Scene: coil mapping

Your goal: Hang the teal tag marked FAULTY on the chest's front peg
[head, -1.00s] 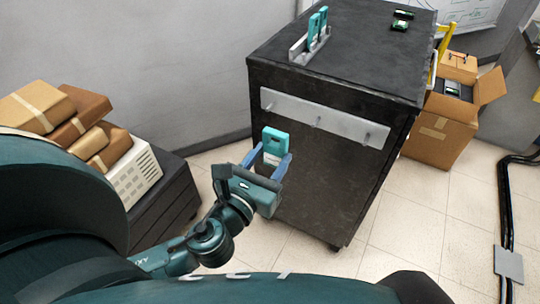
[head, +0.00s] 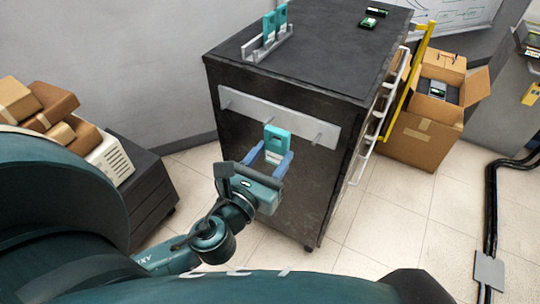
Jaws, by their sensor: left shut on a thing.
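The black chest (head: 295,185) stands in the middle of the head view. A pale strip (head: 290,113) with several short pegs runs across its front near the top. My left gripper (head: 271,165) is in front of the chest, below the strip, shut on a teal tag (head: 277,138) held upright between its blue fingers. The tag's upper part overlaps the strip in the picture, near the middle peg. I cannot read the tag's marking or tell whether it touches the peg. My right gripper is not in view.
An open cardboard box (head: 425,130) stands to the right, boxes (head: 45,105) are piled at left, and black cables (head: 490,215) cross the floor.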

